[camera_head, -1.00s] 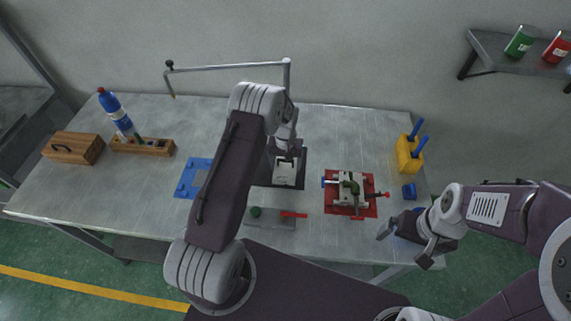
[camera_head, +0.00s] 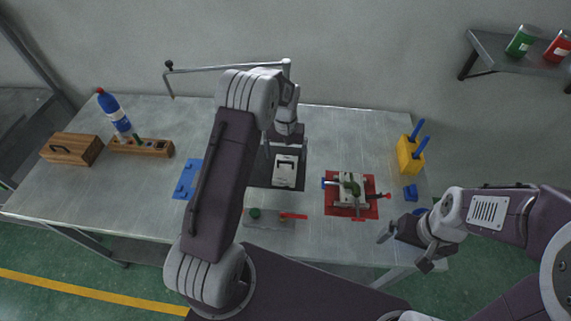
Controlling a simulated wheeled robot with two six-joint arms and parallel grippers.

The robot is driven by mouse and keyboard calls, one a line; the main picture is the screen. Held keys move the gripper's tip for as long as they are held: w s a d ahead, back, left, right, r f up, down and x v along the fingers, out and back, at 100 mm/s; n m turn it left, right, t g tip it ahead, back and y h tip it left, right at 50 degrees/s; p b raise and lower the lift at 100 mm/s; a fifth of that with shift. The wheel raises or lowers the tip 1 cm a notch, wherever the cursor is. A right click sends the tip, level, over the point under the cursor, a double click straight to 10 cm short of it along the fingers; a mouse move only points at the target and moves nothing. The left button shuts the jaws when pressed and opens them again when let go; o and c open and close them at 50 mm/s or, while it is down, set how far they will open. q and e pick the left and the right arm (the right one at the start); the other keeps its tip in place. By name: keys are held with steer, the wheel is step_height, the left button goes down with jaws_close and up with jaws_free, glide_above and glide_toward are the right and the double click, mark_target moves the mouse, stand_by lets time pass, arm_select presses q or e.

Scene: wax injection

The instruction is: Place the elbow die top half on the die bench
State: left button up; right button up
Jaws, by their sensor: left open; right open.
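A pale grey-white block with a dark slot (camera_head: 286,171), which looks like a die half, sits on a dark mat (camera_head: 262,183) at the middle of the bench. I cannot tell whether it is the elbow die top half.
A red mat (camera_head: 368,208) carries a pale clamped assembly (camera_head: 350,191). A wooden box (camera_head: 72,149), bottle (camera_head: 115,112) and wooden rack (camera_head: 142,148) stand left. A grey rail (camera_head: 225,68) spans the back.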

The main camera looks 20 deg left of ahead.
arm_select(q)
step_height(320, 180, up, 5)
steer(key=shift+f, duration=0.1)
steer(key=s+d+r+m, duration=0.1)
steer(key=s, duration=0.9)
steer(key=s+d+r+m+t, duration=0.1)
steer(key=s+d, duration=0.1)
steer(key=s, duration=0.9)
steer(key=shift+s+d+m, duration=0.25)
steer(key=shift+d+m, duration=0.05)
steer(key=shift+m, duration=0.1)
steer(key=shift+s, duration=0.1)
